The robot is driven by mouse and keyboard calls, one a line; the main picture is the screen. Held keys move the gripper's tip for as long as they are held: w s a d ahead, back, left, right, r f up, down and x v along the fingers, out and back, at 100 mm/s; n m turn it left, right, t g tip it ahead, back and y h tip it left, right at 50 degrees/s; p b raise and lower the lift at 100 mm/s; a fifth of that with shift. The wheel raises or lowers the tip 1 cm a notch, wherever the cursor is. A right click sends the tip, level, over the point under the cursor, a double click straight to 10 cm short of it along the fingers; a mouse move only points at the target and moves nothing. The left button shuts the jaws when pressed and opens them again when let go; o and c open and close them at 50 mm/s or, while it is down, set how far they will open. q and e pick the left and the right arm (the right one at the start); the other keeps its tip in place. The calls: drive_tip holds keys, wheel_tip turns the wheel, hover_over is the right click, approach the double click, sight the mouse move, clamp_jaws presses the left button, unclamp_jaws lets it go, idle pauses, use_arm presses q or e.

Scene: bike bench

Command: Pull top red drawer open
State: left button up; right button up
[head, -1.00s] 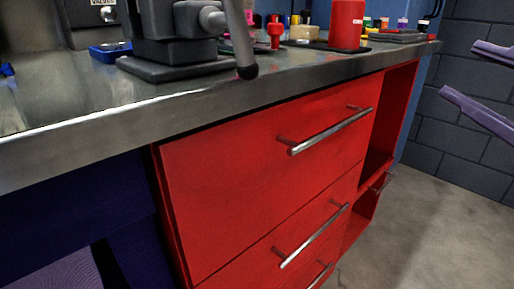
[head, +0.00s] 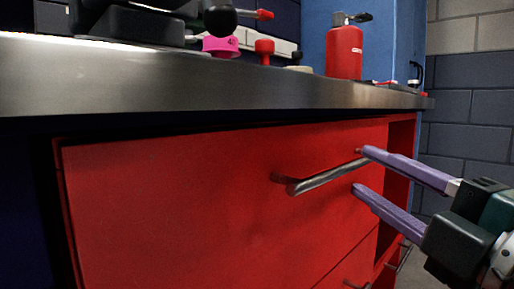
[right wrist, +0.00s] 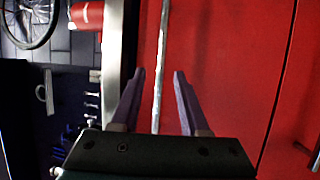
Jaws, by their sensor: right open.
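The top red drawer (head: 200,195) is shut under the metal bench top and has a silver bar handle (head: 322,178). My right gripper (head: 360,170) is open, with purple fingers, at the right end of the handle. In the head view its upper finger overlaps the handle's right end and its lower finger is just below the bar. In the right wrist view the handle (right wrist: 160,60) runs lengthwise between the two open fingertips (right wrist: 158,72), in front of the red drawer face (right wrist: 220,50). I cannot tell whether the fingers touch it. My left gripper is not in view.
The bench top's metal edge (head: 220,92) runs just above the drawer. A red extinguisher-like canister (head: 344,52) and a pink roll (head: 221,46) stand on it. Lower drawers with handles are below, and an open red shelf (head: 400,145) is at the right.

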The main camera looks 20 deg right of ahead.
sight(356, 168)
drive_tip(key=shift+w+r+p, duration=0.2)
drive_tip(key=shift+w, duration=0.85)
drive_tip(key=shift+w+r+p, duration=0.15)
drive_tip(key=shift+w+p, duration=0.05)
drive_tip(key=shift+w, duration=0.8)
clamp_jaws()
